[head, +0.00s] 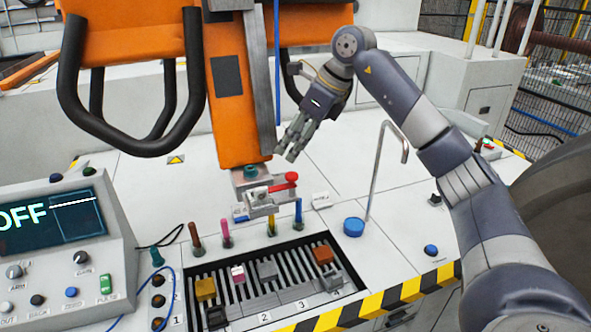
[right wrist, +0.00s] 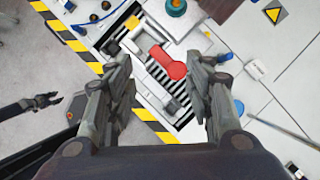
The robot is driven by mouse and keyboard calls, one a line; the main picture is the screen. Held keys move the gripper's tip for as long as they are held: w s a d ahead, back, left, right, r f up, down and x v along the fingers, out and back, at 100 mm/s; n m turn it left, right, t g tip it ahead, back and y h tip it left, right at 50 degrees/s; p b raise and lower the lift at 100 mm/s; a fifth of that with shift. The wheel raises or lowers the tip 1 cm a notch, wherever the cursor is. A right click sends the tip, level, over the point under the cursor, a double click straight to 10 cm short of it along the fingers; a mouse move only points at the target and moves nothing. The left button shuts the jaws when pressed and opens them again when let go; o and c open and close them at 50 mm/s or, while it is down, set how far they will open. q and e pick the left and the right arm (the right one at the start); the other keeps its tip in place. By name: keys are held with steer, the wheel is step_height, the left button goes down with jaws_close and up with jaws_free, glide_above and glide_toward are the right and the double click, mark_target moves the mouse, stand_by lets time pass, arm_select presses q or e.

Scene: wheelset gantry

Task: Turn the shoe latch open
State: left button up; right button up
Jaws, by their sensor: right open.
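The red shoe latch (head: 285,178) is a short lever with a round end on the grey shoe block (head: 250,186) at the foot of the orange gantry column. It also shows in the right wrist view (right wrist: 170,64), seen between my fingers. My right gripper (head: 288,152) is open and empty, fingers pointing down, above the latch and apart from it. In the right wrist view its two fingers (right wrist: 165,75) stand wide to either side of the latch. What seems to be my left gripper (right wrist: 38,103) shows small and dark at the left of that view; its jaws are unclear.
A slotted tray (head: 200,271) with several coloured blocks lies below the shoe, with several coloured pegs behind it. A bent grey rod (head: 376,170) and a blue knob (head: 353,227) stand to the right. A control console (head: 60,250) is at left.

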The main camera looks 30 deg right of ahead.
mark_target(292, 175)
steer(key=shift+m+g+h, duration=0.3)
steer(key=shift+h, duration=0.4)
steer(key=f, duration=0.3)
steer(key=w+d+f+p, duration=0.1)
steer(key=f, duration=0.2)
steer(key=w+f+p, duration=0.1)
steer(key=f, duration=0.2)
steer(key=shift+d, duration=0.15)
steer(key=c, duration=1.1)
